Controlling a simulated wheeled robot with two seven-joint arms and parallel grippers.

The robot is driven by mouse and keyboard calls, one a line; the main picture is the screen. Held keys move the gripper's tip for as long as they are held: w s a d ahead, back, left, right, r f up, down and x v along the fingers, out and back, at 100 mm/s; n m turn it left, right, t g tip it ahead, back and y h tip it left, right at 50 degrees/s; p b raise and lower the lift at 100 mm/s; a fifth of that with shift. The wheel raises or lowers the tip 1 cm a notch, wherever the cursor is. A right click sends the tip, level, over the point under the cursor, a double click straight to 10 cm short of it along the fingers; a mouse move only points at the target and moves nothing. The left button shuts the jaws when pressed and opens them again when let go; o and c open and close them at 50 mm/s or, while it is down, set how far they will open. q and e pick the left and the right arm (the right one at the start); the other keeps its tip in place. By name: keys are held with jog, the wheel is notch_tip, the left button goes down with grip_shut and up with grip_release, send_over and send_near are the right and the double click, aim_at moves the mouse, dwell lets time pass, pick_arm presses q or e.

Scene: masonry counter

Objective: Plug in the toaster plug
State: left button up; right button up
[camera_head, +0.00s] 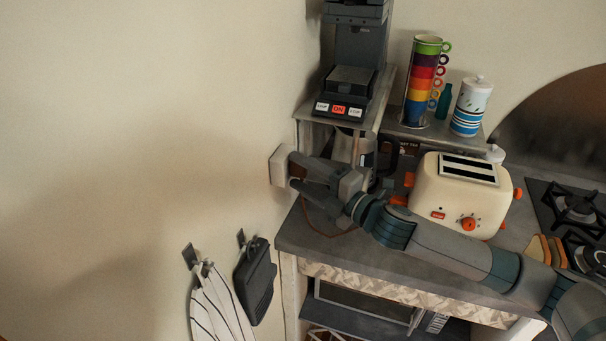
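The cream toaster (452,194) with orange knobs stands on the grey counter. A pale wall socket box (279,167) sits on the wall left of the counter. My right gripper (293,172) reaches left to this box. Its two dark fingers are spread apart, with their tips at the box's front. A small grey piece at the box may be the plug, but the fingers partly hide it. I cannot tell whether it is seated. A thin reddish cord (330,236) hangs below the gripper and curves onto the counter. My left gripper is out of view.
A coffee machine (352,88) stands on a shelf (386,98) above the counter. Stacked colored cups (422,80) and a striped jar (470,106) stand right of it. A stove (574,212) and bread slices (546,249) are at right. A towel (217,305) hangs at lower left.

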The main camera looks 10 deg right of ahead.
jog(key=shift+s+d+f, duration=0.1)
jog(key=shift+d, duration=0.05)
jog(key=shift+s+d+f+b, duration=0.1)
jog(key=shift+s+d+b, duration=0.25)
jog(key=shift+s, duration=0.15)
pick_arm(q)
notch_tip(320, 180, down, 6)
jog(key=b, duration=0.5)
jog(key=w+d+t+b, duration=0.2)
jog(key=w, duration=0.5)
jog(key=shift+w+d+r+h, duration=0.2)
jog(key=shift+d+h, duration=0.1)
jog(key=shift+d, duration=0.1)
pick_arm(e)
jog(key=v, duration=1.5)
jog(key=shift+s+d, duration=0.2)
jog(key=shift+s, duration=0.15)
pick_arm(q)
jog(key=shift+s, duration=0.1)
